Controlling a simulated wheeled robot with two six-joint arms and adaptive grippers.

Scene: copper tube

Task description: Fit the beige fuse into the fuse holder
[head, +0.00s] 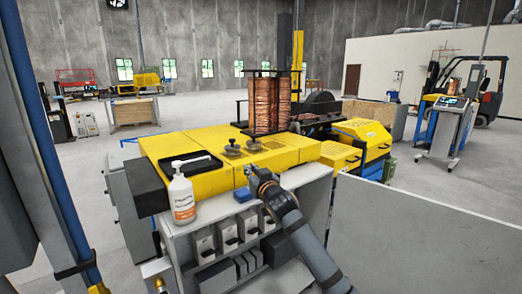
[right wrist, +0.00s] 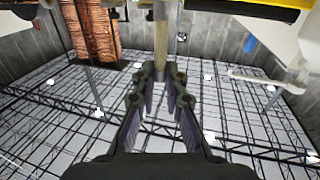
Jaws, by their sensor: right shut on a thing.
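My right gripper (head: 262,182) is above the top of the grey cabinet, by the front edge of the yellow machine. In the right wrist view the right gripper (right wrist: 160,75) is shut on the beige fuse (right wrist: 161,38), a slim rod that sticks out past the fingertips. In the head view the fuse is too small to make out clearly. Several grey switch-like modules (head: 228,235) sit on the cabinet front below the gripper; I cannot tell which part is the fuse holder. My left gripper is not in view.
A white pump bottle (head: 181,198) stands on the grey cabinet (head: 180,236), left of the gripper. A small blue block (head: 243,194) lies on the cabinet top. The yellow machine (head: 200,180) carries a black tray (head: 190,166), two knobs and copper coils (head: 266,103). A grey panel (head: 420,235) stands at right.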

